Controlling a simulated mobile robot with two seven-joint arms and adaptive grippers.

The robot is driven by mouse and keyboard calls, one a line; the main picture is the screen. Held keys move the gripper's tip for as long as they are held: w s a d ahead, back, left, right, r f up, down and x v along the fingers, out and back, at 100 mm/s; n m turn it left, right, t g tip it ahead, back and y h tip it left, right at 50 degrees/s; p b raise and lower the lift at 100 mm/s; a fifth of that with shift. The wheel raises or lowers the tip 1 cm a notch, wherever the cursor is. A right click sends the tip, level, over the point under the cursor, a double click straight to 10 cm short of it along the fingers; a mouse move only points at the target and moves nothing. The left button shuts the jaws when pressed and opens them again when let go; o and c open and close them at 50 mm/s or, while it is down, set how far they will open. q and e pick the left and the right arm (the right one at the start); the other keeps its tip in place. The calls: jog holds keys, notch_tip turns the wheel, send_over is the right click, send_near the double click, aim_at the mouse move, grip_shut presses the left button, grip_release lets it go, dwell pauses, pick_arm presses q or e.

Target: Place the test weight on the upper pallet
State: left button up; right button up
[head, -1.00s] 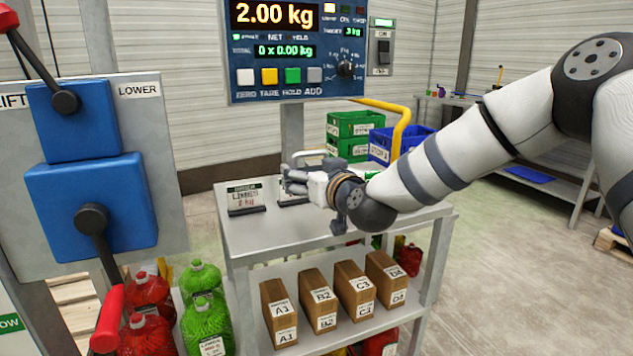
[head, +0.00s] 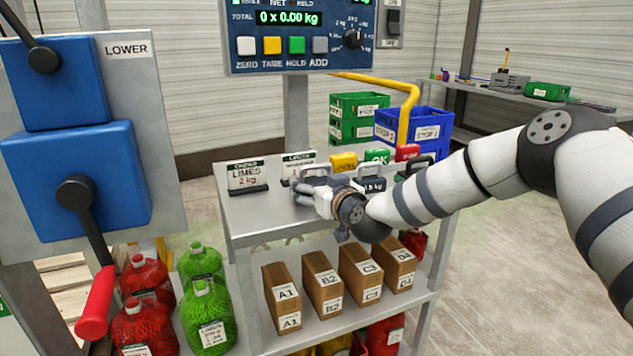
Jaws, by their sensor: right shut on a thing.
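My right gripper (head: 305,192) is low over the upper shelf of the grey cart (head: 250,225). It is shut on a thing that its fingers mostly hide. A grey handle shape shows just behind and above the fingers. I cannot tell whether this is the test weight. A dark weight (head: 373,184) with a grey handle, marked in kg, stands on the shelf beyond my right wrist. Wooden slats (head: 60,288) show at the left behind the lever panel, but I cannot tell whether they are the upper pallet. My left gripper is out of view.
The panel marked LOWER (head: 140,100) has blue boxes and a red-handled lever (head: 97,302). Brown boxes (head: 322,285) fill the lower shelf; net bags (head: 208,315) stand left.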

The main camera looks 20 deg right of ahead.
jog(key=o, duration=1.9)
jog(key=shift+f, duration=0.1)
jog(key=shift+o, duration=0.2)
